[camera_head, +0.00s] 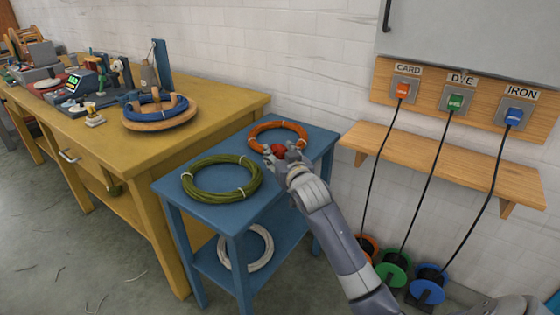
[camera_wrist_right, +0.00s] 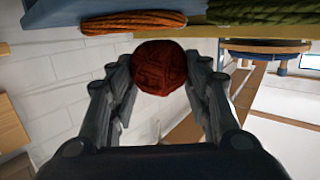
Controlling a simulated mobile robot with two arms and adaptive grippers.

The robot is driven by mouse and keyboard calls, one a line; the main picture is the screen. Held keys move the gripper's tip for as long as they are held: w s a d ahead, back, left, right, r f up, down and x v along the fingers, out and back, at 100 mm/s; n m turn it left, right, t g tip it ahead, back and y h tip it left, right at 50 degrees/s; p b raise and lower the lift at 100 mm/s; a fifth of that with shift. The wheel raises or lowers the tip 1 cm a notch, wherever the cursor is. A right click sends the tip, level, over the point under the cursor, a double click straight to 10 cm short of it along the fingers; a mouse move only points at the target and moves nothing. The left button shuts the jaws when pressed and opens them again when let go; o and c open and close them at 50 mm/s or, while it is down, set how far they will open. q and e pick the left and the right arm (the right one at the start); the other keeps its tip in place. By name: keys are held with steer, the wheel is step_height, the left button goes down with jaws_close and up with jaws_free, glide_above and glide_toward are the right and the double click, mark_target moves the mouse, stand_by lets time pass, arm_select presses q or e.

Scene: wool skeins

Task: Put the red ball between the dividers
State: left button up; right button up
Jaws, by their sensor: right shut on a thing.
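The red ball (camera_head: 278,149) is a dark red wound ball of wool, held above the blue side table (camera_head: 285,183), by the orange coil. It also shows in the right wrist view (camera_wrist_right: 160,67), between both fingers. My right gripper (camera_head: 279,153) is shut on it; its fingers press the ball from both sides. In the head view the gripper partly covers the ball. My left gripper is in neither view. I cannot make out any dividers in these frames.
The blue table holds an orange coil (camera_head: 277,125) and a green coil (camera_head: 186,182); a white coil (camera_head: 263,262) lies on its lower shelf. A yellow workbench (camera_head: 200,122) stands left. A wooden wall shelf (camera_head: 450,165) at right is bare, with cables hanging before it.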

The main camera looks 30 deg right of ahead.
mark_target(281, 147)
steer(key=w+d, duration=0.2)
steer(key=shift+w+d+f, duration=0.1)
steer(key=shift+w+f, duration=0.1)
steer(key=shift+w, duration=0.1)
steer(key=shift+w+d+f+b, duration=0.1)
steer(key=shift+w+d+b, duration=0.2)
steer(key=shift+w, duration=0.1)
step_height(281, 147, down, 4)
steer(key=shift+r+b, duration=0.25)
steer(key=shift+b, duration=0.4)
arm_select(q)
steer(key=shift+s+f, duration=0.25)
arm_select(e)
steer(key=shift+r, duration=0.1)
steer(key=o, duration=1)
